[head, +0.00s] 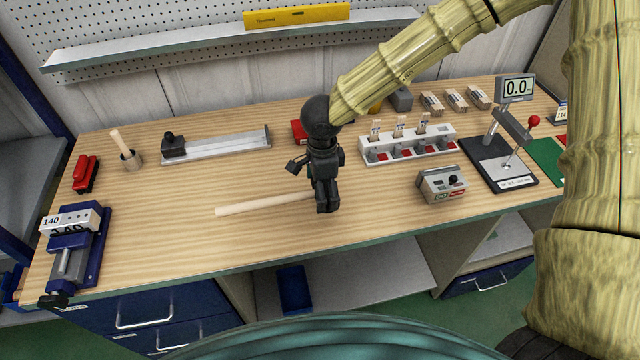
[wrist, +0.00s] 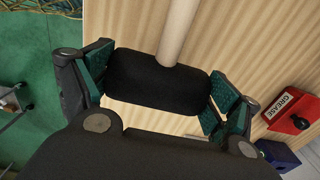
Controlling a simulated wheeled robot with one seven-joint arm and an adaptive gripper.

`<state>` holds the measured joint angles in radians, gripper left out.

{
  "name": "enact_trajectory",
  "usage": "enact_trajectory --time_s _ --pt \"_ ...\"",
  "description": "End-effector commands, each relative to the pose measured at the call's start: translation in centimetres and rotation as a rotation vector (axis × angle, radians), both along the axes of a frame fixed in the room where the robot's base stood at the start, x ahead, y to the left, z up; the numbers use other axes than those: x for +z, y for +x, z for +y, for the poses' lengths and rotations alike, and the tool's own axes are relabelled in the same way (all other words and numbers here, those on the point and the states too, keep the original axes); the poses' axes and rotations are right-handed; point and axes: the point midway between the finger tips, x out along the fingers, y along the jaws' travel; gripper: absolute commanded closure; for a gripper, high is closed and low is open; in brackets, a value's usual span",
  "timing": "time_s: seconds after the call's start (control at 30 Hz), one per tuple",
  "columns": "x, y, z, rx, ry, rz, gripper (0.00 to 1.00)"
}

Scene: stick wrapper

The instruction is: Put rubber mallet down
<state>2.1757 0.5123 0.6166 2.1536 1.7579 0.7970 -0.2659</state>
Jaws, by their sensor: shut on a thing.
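The rubber mallet has a pale wooden handle (head: 262,204) that points left over the front middle of the workbench (head: 180,240). In the wrist view its black, rounded head (wrist: 155,82) lies between the two green finger pads, with the handle (wrist: 176,30) running to the top edge. My gripper (head: 326,204) is shut on the mallet head and mostly hides it in the head view. The mallet is roughly level and low over the bench. I cannot tell whether it touches the wood.
A blue vise (head: 75,250) stands at the front left. A metal rail (head: 225,143) lies behind the mallet. A white rack (head: 410,146), a control box (head: 443,185) and a gauge stand (head: 500,160) occupy the right. The bench between vise and handle is clear.

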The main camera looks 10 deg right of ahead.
Motion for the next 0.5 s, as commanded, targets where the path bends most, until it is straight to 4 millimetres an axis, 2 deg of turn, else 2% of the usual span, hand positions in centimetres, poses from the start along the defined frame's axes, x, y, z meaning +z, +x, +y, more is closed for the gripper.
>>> enact_trajectory --time_s 0.1,0.4,0.5 --pt "0.0 1.3 -0.2 -0.002 0.0 0.0 0.51" --pt "-0.1 3.0 -0.4 -0.002 0.0 0.0 0.51" --pt "-1.4 2.8 -0.4 0.0 -0.001 0.002 0.51"
